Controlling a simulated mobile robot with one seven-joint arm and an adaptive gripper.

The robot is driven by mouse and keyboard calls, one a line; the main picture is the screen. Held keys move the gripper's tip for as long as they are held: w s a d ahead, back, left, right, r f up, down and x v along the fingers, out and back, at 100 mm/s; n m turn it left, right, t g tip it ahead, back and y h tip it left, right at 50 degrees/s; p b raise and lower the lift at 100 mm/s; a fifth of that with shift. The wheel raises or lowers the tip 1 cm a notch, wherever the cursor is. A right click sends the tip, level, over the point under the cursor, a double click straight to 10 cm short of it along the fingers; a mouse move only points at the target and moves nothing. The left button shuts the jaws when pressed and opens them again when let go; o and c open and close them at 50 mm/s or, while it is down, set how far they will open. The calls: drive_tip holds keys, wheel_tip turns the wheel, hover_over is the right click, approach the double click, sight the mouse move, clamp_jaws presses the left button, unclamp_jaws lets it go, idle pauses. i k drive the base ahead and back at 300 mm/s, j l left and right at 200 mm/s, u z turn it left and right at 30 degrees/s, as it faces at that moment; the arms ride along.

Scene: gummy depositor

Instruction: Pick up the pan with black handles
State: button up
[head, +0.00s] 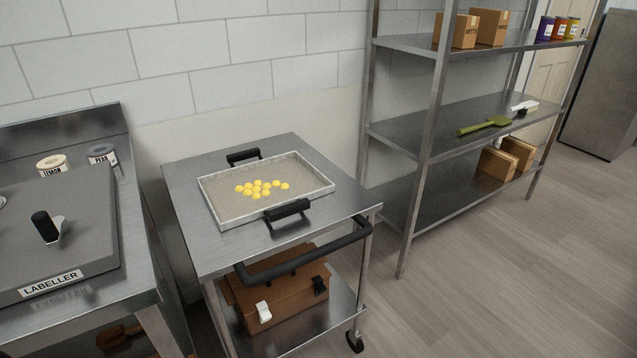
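The pan (217,203) is a shallow, light metal rectangle lying flat on the top of a steel cart (186,228). One black handle (243,156) is on its far side and another black handle (287,211) is on its near side. Several yellow gummies (262,188) lie in a cluster in the middle of the pan. Nothing covers the pan or its handles. My gripper is not in the head view.
The cart has a black push bar (304,255) in front and a brown box (272,303) below. A labeller (60,235) stands on a bench at left. A steel shelf (432,118) holds boxes, jars and a green utensil at right. The floor (500,270) at right is clear.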

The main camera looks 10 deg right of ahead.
sight(281, 186)
drive_tip(key=j+u, duration=0.1)
drive_tip(key=u, duration=0.7)
drive_tip(key=j+u, duration=0.15)
drive_tip(key=u, duration=0.3)
drive_tip(key=z, duration=1.35)
drive_tip(key=i+l+z, duration=0.3)
drive_tip(key=l, duration=0.2)
drive_tip(key=i, duration=0.4)
